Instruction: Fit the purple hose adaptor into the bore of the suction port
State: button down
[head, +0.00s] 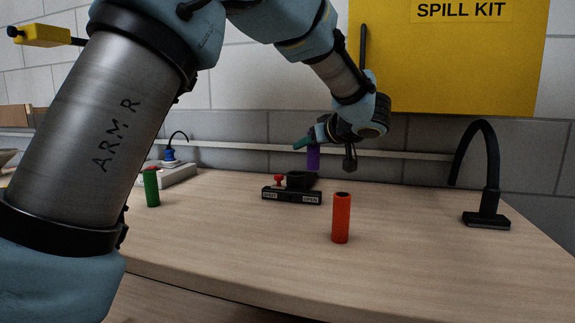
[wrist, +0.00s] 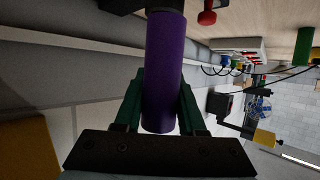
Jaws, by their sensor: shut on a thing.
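The suction port (head: 300,181) is a black block on a dark base with a red knob (head: 279,181) and labels, one reading OPEN. The inside of the bore is hidden.
An orange-red cylinder (head: 341,218) stands in front of the port, and a green cylinder (head: 151,187) stands at left. A black gooseneck lamp (head: 487,200) stands at right. A white power strip (head: 175,174) lies at the back left. The bench front right is clear.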

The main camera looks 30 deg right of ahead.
jog(key=w, duration=0.8)
jog(key=shift+w+a+f, duration=0.1)
jog(key=shift+f, duration=1.65)
jog(key=shift+w+a+f, duration=0.1)
jog(key=shift+f, duration=1.65)
jog(key=shift+f, duration=0.1)
jog(key=shift+c, duration=2.4)
grip_release()
jog(key=shift+d, duration=0.1)
